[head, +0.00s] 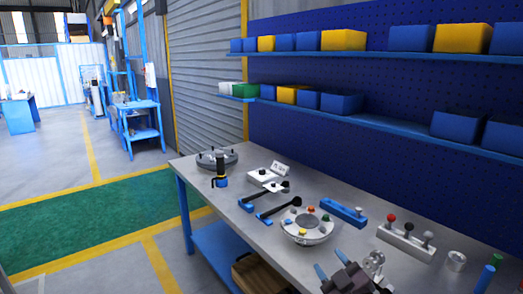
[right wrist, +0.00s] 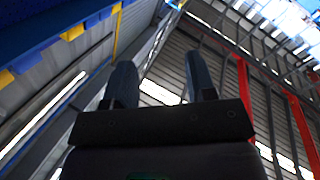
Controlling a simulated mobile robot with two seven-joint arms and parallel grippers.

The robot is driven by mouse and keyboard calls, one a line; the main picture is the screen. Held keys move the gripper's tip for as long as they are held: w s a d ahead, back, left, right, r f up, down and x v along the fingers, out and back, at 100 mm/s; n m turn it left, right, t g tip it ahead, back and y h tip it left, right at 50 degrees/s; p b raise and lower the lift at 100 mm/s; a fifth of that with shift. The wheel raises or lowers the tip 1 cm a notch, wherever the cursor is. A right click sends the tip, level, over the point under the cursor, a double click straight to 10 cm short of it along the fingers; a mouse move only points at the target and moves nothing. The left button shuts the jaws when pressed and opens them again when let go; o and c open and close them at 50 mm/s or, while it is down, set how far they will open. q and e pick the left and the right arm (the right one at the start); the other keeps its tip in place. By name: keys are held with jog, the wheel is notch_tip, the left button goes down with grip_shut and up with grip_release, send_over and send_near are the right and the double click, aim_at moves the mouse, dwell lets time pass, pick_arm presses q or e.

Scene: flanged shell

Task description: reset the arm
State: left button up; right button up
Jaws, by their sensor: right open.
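My right gripper (head: 335,268) is at the bottom of the head view, in front of the table's near edge. Its two blue-grey fingers are apart with nothing between them. In the right wrist view the open fingers (right wrist: 161,82) point up toward the roof. My left gripper is not in view. A round whitish flanged shell (head: 305,236) with several coloured knobs sits on the table, a little beyond and left of the right gripper. A second round grey flanged part (head: 217,158) lies at the table's far left end.
The grey workbench (head: 357,187) also holds a blue block (head: 344,212), a white block with several knobs (head: 405,240), black-handled clamps (head: 280,207), a blue cylinder (head: 485,278) and a metal piece (head: 456,260). Shelves of bins (head: 344,40) hang behind. Open floor (head: 75,225) lies left.

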jog(key=s+d+f+m+g+h, duration=0.3)
jog(key=s+d+f+m, duration=0.1)
jog(key=s+f, duration=0.7)
jog(key=s+d+f+m+g+h, duration=0.2)
jog(key=s+d+f+m, duration=0.3)
jog(key=s+f, duration=0.6)
jog(key=s+d+h, duration=0.1)
jog(key=s+d, duration=0.1)
jog(key=s, duration=0.1)
jog(key=shift+d+f+g, duration=0.25)
jog(key=shift+d+g, duration=0.05)
jog(key=shift+g, duration=0.1)
